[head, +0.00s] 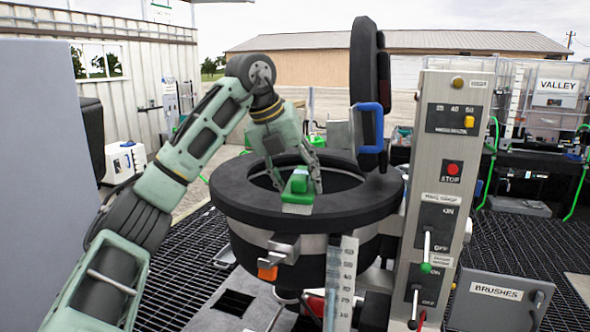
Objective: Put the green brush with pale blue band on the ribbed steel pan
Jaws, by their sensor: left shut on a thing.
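My left gripper (294,178) reaches down over the open mouth of a round black-rimmed vessel. It is shut on a green object, which looks like the green brush (298,185), at the near side of the opening. I cannot make out a pale blue band on it; the fingers hide part of it. The brush overlaps the near rim in the picture, and I cannot tell whether it touches. I cannot make out a ribbed steel pan; the inside of the vessel is mostly hidden. My right gripper is not in view.
The vessel's wide black rim (360,205) surrounds the opening. Its lid (366,90) stands upright at the back right, with a blue handle. A control panel (447,190) with levers stands close on the right. A grey box labelled BRUSHES (496,300) is at lower right.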

